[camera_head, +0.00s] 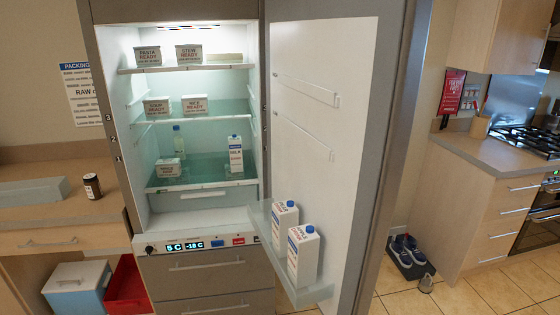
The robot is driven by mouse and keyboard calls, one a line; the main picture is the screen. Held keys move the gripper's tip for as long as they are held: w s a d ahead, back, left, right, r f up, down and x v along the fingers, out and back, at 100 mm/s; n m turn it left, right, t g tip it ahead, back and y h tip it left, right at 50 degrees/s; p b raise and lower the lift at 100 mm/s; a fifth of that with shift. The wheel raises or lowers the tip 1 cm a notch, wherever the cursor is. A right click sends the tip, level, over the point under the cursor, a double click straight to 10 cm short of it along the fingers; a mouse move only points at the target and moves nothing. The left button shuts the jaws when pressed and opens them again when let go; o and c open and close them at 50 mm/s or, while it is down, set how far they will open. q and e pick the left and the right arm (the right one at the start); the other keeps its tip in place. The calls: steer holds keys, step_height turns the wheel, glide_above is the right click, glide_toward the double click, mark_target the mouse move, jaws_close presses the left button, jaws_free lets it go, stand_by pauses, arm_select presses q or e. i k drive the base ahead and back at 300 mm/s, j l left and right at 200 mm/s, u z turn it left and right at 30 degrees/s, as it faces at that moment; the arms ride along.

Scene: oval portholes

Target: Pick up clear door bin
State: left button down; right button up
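The clear door bin (319,292) is low on the inner face of the open fridge door (322,90). It is a pale, see-through shelf bin. Two white and blue cartons stand upright in it, a rear carton (285,222) and a front carton (302,254). They hide part of the bin. Neither of my grippers is in view.
The open fridge (197,203) has shelves with labelled tubs, a milk carton (235,154) and a bottle. A counter with a dark jar (92,186) is at left, above a cooler box (78,290) and red bin (126,288). Shoes (408,250) lie on the floor at right.

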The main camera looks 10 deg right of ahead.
mark_target(44, 191)
steer(key=i+l+u, duration=0.15)
steer(key=l+u, duration=0.15)
steer(key=i+l+u, duration=0.1)
steer(key=l+u, duration=0.5)
steer(key=l, duration=0.2)
steer(key=i+l+u, duration=0.1)
steer(key=l, duration=0.85)
steer(key=i+l+u, duration=0.1)
steer(key=l, duration=0.85)
steer(key=i+j, duration=0.1)
steer(key=j, duration=0.55)
steer(key=i+j, duration=0.1)
steer(key=j, duration=0.55)
steer(key=i+j, duration=0.1)
steer(key=j, duration=0.55)
steer(key=i+j, duration=0.1)
steer(key=j, duration=0.55)
steer(key=i+j, duration=0.1)
steer(key=j, duration=0.55)
steer(key=i+j, duration=0.1)
steer(key=j, duration=0.5)
steer(key=i+j+z, duration=0.2)
steer(key=i, duration=0.35)
steer(key=i+z, duration=0.15)
steer(key=i, duration=0.35)
steer(key=i+j+z, duration=0.2)
steer(key=i, duration=0.3)
